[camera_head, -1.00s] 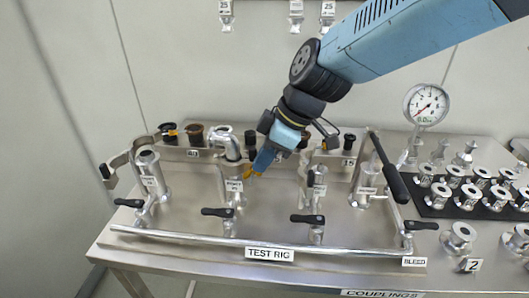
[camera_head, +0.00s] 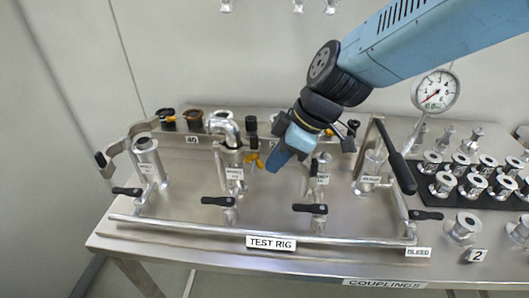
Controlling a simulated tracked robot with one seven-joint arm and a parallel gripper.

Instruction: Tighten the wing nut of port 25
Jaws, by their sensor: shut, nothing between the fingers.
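An orange-yellow wing nut (camera_head: 252,160) shows on a clamp beside the port with the bent steel elbow pipe (camera_head: 226,130), second from left on the test rig. No 25 label can be read on this port. My gripper (camera_head: 274,167) points down and left just right of the wing nut, with its fingers shut and empty. A small gap seems to lie between the fingertips and the nut, though depth is hard to judge. My gripper and wrist hide part of the rig's back row.
A port with a long black lever handle (camera_head: 400,170) stands to the right. Black-handled valves (camera_head: 218,201) line the front, behind a steel rail (camera_head: 180,228). A pressure gauge (camera_head: 434,91) and a black mat of couplings (camera_head: 475,190) are at right.

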